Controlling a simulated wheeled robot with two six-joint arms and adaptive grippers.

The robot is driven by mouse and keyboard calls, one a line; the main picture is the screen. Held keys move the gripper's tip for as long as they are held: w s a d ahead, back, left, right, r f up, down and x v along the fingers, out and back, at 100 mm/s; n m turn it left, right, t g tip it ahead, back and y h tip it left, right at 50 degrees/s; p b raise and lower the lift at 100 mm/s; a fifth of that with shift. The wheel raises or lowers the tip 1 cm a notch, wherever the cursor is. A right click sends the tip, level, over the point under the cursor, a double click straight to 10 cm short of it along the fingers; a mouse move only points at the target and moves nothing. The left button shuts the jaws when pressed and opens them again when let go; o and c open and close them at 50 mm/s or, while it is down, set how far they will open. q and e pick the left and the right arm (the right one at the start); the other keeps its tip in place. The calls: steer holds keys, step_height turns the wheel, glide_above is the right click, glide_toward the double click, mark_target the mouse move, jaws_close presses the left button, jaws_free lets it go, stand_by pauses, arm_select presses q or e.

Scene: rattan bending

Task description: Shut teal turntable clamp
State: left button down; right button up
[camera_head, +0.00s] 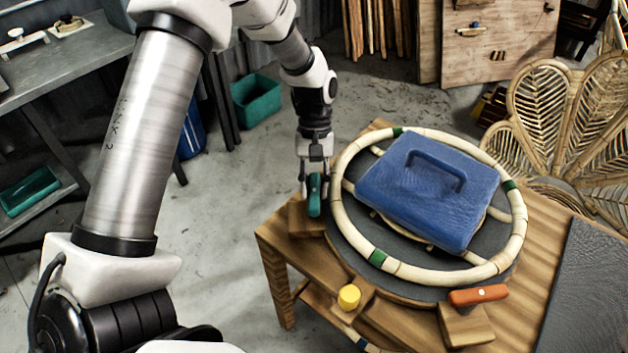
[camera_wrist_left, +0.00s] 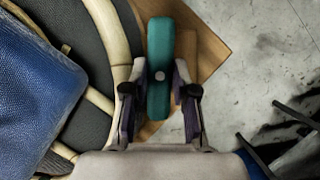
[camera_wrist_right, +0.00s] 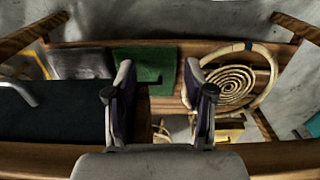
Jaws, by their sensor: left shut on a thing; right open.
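The teal clamp (camera_head: 314,195) sits on a small wooden block (camera_head: 303,222) at the left side of the turntable (camera_head: 345,232). My left gripper (camera_head: 314,185) reaches down from above and is shut on the teal clamp. In the left wrist view the teal clamp (camera_wrist_left: 159,70) stands lengthwise between the two fingers, with a pale pivot dot in its middle. Whether it presses on the rattan ring (camera_head: 350,160) cannot be told. My right gripper (camera_wrist_right: 160,100) is open and empty in the right wrist view, facing a lower shelf. It is not visible in the head view.
A blue weighted bag (camera_head: 425,190) with a handle lies on the turntable inside the ring. An orange clamp (camera_head: 478,295) sits on a block at the front right, and a yellow knob (camera_head: 349,297) at the front. A fan-shaped rattan panel (camera_head: 570,120) stands behind the table at right.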

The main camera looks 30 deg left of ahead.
arm_select(q)
steer(key=m+p, duration=0.1)
steer(key=m+y+p, duration=0.1)
steer(key=m+p, duration=0.1)
steer(key=shift+d+r+g, duration=0.1)
steer(key=shift+r+g, duration=0.1)
steer(key=shift+g, duration=0.2)
steer(key=m+y+p, duration=0.1)
steer(key=m, duration=0.1)
steer(key=m+p, duration=0.2)
steer(key=shift+f+m+y, duration=0.1)
steer(key=shift+m+y, duration=0.3)
steer(key=m+y+p, duration=0.1)
steer(key=m+p, duration=0.1)
steer(key=m, duration=0.2)
steer(key=shift+d+y, duration=0.15)
steer(key=shift+y, duration=0.25)
steer(key=m, duration=0.2)
steer(key=m+t+y+p, duration=0.1)
steer(key=m, duration=0.1)
steer(key=shift+f+m+t, duration=0.15)
steer(key=shift+m+t, duration=0.15)
steer(key=c, duration=0.9)
jaws_free()
steer(key=shift+d, duration=0.1)
